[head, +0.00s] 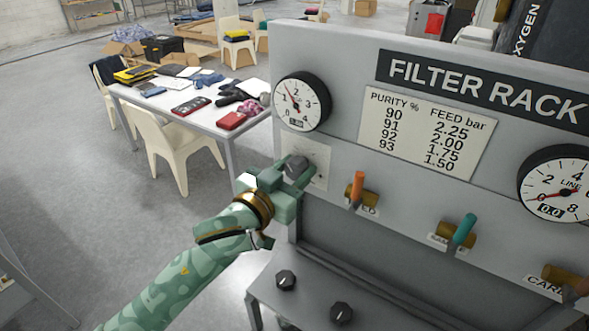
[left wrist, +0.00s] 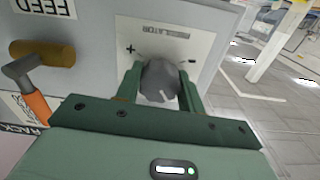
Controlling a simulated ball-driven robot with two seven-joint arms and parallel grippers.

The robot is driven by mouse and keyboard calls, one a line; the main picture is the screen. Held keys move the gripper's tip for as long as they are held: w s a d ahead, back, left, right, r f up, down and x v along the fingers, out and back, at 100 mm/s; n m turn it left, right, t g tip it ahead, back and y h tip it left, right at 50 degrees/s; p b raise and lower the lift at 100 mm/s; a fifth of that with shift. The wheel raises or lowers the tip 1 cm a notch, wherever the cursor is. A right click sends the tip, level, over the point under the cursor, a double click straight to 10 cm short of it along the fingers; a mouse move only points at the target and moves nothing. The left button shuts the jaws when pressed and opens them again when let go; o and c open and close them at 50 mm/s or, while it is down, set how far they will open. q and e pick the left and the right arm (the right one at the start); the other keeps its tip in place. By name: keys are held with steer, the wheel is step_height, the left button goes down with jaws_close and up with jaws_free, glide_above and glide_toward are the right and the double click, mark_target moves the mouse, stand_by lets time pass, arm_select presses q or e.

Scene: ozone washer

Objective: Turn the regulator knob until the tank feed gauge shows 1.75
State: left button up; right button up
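The grey regulator knob (head: 297,167) sits on a pale plate labelled REGULATOR (left wrist: 172,38) with plus and minus marks. In the left wrist view the knob (left wrist: 160,82) has a white pointer line toward the lower side. My left gripper (head: 285,178) has one finger on each side of the knob, seemingly touching it. The round feed gauge (head: 302,101) is above the knob; its red needle points up-left, between 1 and 2. Its small readout looks like 1.80, but is hard to read. My right gripper is not in view.
An orange-handled valve (head: 357,190) and a teal-handled valve (head: 464,232) stick out right of the knob. A line gauge (head: 559,190) reads 0.0. A purity chart (head: 425,133) pairs 92 with 1.75. Two black knobs (head: 285,280) are on the lower ledge.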

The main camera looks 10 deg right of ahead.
arm_select(q)
steer(key=c, duration=0.3)
steer(key=shift+r+m+p, duration=0.2)
steer(key=shift+m+p, duration=0.4)
steer(key=shift+p, duration=0.45)
steer(key=shift+m, duration=0.3)
steer(key=shift+f, duration=0.2)
steer(key=o, duration=1)
steer(key=shift+b+v, duration=1.05)
steer(key=shift+v, duration=7.1)
